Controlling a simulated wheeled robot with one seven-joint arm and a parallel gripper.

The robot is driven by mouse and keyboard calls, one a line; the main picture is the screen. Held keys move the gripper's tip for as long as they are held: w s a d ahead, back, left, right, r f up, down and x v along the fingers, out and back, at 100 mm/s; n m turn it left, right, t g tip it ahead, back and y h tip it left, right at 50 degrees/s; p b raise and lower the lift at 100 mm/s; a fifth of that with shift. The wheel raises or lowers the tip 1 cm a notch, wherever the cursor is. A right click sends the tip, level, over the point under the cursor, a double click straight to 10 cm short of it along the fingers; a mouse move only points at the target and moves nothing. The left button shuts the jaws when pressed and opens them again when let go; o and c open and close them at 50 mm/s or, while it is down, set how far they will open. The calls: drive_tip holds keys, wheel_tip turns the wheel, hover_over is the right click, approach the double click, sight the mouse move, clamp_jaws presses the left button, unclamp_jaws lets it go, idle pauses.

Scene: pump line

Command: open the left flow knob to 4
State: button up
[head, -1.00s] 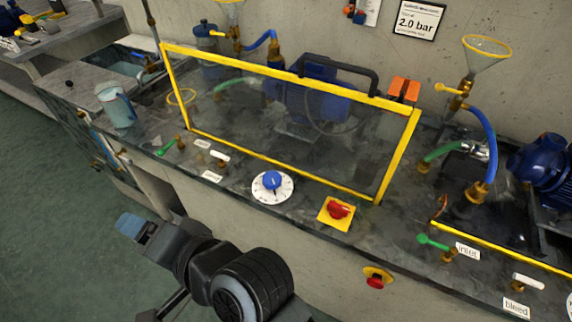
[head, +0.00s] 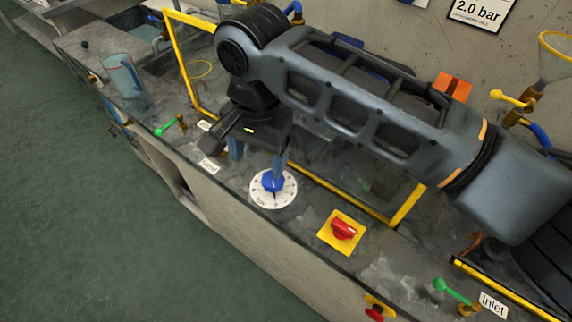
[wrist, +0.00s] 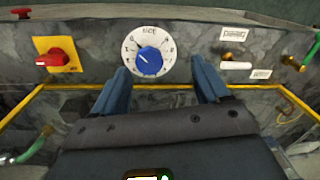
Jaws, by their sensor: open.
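The left flow knob (head: 272,184) is blue and sits on a round white dial (head: 283,200) on the dark bench top, near its front edge. In the wrist view the knob (wrist: 150,61) and the dial (wrist: 136,44) lie just beyond my fingertips, roughly centred between them. A pale mark shows on the knob, but I cannot read its setting. My gripper (head: 257,158) points down over the bench, open and empty, with one finger partly in front of the knob in the head view. In the wrist view my gripper (wrist: 161,76) has its two fingers wide apart.
A red switch on a yellow plate (head: 342,231) stands right of the dial. A yellow-framed clear guard (head: 182,62) rises behind, partly hidden by my arm. A white-handled valve (wrist: 236,65) and a green lever (head: 168,126) are nearby. A clear jug (head: 122,76) stands at left.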

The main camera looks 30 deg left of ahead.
sight(273, 181)
drive_tip(key=shift+w+d+r+h, duration=0.2)
drive_tip(key=shift+w+d, duration=0.15)
drive_tip(key=shift+w, duration=0.15)
drive_tip(key=shift+w+d+r+h, duration=0.1)
drive_tip(key=shift+w+d+h, duration=0.15)
drive_tip(key=shift+w, duration=0.2)
drive_tip(key=shift+f, duration=3.85)
drive_tip(key=c, duration=1)
drive_tip(key=shift+c, duration=0.2)
